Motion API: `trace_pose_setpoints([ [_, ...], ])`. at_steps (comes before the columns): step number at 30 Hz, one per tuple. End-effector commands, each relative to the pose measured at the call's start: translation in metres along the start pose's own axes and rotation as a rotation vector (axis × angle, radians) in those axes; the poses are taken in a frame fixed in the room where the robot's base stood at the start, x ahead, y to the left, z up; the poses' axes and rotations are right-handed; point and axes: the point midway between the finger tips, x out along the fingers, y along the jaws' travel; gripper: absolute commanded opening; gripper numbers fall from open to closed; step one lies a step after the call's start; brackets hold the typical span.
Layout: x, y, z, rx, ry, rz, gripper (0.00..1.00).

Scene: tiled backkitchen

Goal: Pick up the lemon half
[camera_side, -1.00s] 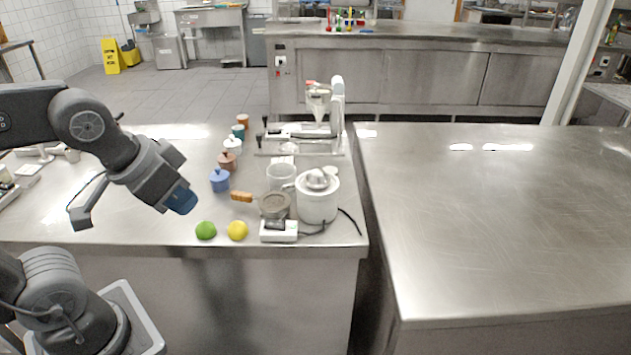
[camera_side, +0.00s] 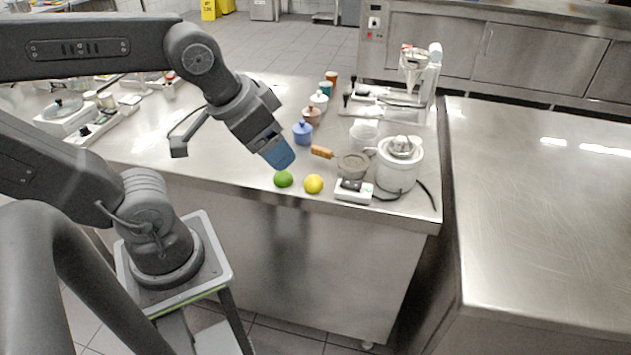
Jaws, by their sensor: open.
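The lemon half (camera_side: 313,184) shows as a small yellow round thing near the front edge of the steel counter. Its cut face cannot be made out. A green lime-like fruit (camera_side: 283,179) sits just left of it. My gripper (camera_side: 279,158) has blue fingers pointing down and to the right. It is open, and its tips appear just above and behind the green fruit, up and left of the lemon half. The gap between the fingers is hard to see from this side, and nothing shows held in them.
Right of the lemon half are a small white scale (camera_side: 353,197), a grey bowl (camera_side: 352,167) and a white citrus juicer (camera_side: 398,172) with a dark cable. Behind are a wooden-handled item (camera_side: 321,152) and several lidded pots, including a blue one (camera_side: 302,134). The counter's left front is clear.

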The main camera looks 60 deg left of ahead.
Motion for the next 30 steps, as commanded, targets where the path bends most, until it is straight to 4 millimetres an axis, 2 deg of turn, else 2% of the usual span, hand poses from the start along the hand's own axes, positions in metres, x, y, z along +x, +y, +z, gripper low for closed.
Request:
trace_pose_setpoints([
  [3, 0.000, 0.000, 0.000, 0.000, 0.000, 0.000, 0.79],
  [10, 0.001, -0.001, -0.001, -0.013, -0.004, -0.001, 0.79],
  [14, 0.007, -0.006, -0.011, -0.153, -0.050, -0.017, 0.79],
  [17, 0.018, -0.017, -0.027, -0.386, -0.118, -0.050, 0.79],
  [24, 0.065, -0.057, -0.066, -1.095, -0.286, -0.215, 0.79],
  [30, 0.099, -0.086, -0.080, -1.506, -0.355, -0.358, 0.79],
])
